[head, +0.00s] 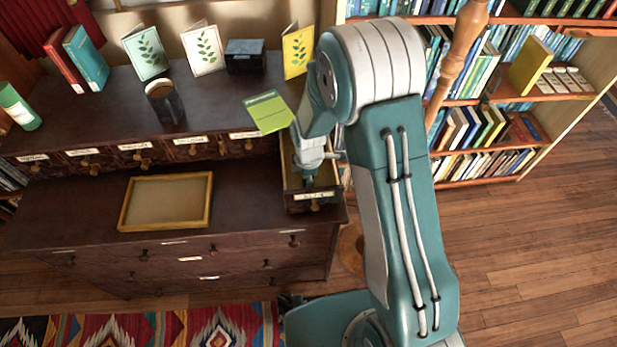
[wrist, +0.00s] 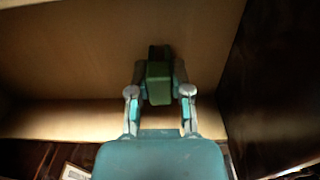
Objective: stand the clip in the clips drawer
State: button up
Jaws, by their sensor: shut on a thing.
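My gripper (wrist: 160,92) is shut on a dark green clip (wrist: 159,72), which stands up between the two fingertips in the wrist view. In the head view my gripper (head: 308,181) reaches down into the open clips drawer (head: 314,197) at the right end of the desk's drawer row. The clip is hidden there by my gripper and arm. The drawer's pale inside (wrist: 70,60) fills most of the wrist view around the clip. I cannot tell whether the clip touches the drawer's bottom.
A green booklet (head: 268,112) lies at the desk's upper ledge, close beside my arm. Closed small drawers (head: 135,156) line the left. A wooden frame tray (head: 166,229) lies on the desktop.

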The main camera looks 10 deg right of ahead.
jog(key=o, duration=0.7)
jog(key=shift+o, duration=0.3)
jog(key=shift+d, duration=0.4)
jog(key=shift+a+r, duration=0.1)
jog(key=shift+r, duration=0.4)
notch_tip(320, 180, up, 11)
jog(key=s+d+r+m+t, duration=0.1)
jog(key=s+d+r+m, duration=0.25)
jog(key=r, duration=0.45)
jog(key=s+d+r+m+t, duration=0.2)
jog(key=s+r+m, duration=0.3)
jog(key=r, duration=0.2)
jog(key=s+d+r+m+t, duration=0.1)
jog(key=s+r+m, duration=0.1)
jog(key=s+m, duration=0.2)
jog(key=s+d+r+m+t, duration=0.1)
jog(key=s+d+r+m, duration=0.1)
jog(key=s+m, duration=0.3)
jog(key=shift+s+d+r+t, duration=0.3)
jog(key=shift+s+r, duration=0.55)
jog(key=shift+s, duration=1.05)
jog(key=shift+m, duration=0.25)
